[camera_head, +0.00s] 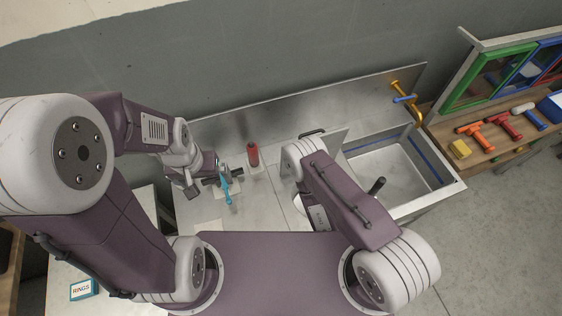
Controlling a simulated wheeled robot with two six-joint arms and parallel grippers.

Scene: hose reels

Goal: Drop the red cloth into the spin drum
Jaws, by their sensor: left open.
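My left gripper (208,182) is open above the left part of the steel counter, close beside a teal tool (226,184). I see nothing between its fingers. A small red upright object (252,154) stands just right of it on a pale square; it looks more like a bottle than a cloth. I cannot make out a red cloth for certain. A round whitish shape (312,210) shows partly behind my right arm; I cannot tell if it is the spin drum. My right gripper is hidden behind its own arm.
A steel sink basin (440,187) lies right of my right arm, with an orange tap (415,105) behind it. A dark handle (376,186) stands near its front. A wooden bench (478,158) at the right holds coloured hammers. A box marked RINGS (82,290) lies at lower left.

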